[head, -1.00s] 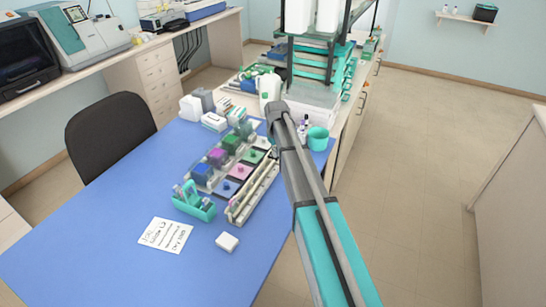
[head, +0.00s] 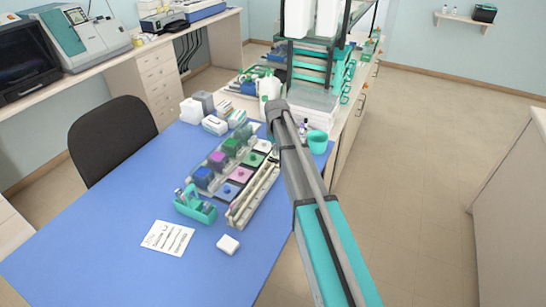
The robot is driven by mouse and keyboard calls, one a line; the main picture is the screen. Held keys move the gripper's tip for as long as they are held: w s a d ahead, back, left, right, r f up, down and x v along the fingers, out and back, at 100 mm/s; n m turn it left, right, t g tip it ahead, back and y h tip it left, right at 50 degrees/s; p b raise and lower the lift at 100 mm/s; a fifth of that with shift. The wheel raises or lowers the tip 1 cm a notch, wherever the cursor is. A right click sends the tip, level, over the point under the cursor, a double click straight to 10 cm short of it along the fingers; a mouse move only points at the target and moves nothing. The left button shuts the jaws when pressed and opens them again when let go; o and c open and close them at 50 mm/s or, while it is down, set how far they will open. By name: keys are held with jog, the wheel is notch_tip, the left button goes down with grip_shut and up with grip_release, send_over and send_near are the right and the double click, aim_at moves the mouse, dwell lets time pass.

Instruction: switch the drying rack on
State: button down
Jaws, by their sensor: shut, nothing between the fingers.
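A long, narrow beige slotted rack (head: 247,204) lies on the blue-topped table, along the right side of the staining row. It looks like the drying rack, but I cannot make out a switch or lamp on it at this size. My arm reaches in from the lower right, and its visible end is just beyond the far end of the rack. My gripper does not show; it is out of sight beyond or behind the arm.
Coloured staining jars (head: 232,147) and coloured tiles (head: 240,174) stand beside the rack. A teal carrier (head: 195,206), a written card (head: 168,237) and a white block (head: 228,244) lie nearer. A teal cup (head: 317,142) stands right of my arm. The table's near left is clear.

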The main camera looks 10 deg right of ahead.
aim_at(276, 161)
jog(key=shift+r+p, duration=1.85)
jog(key=shift+r, duration=0.25)
jog(key=shift+s, duration=0.1)
jog(key=s+m, duration=0.4)
jog(key=s, duration=2.5)
jog(key=shift+m, duration=0.4)
jog(key=c, duration=1.4)
grip_release()
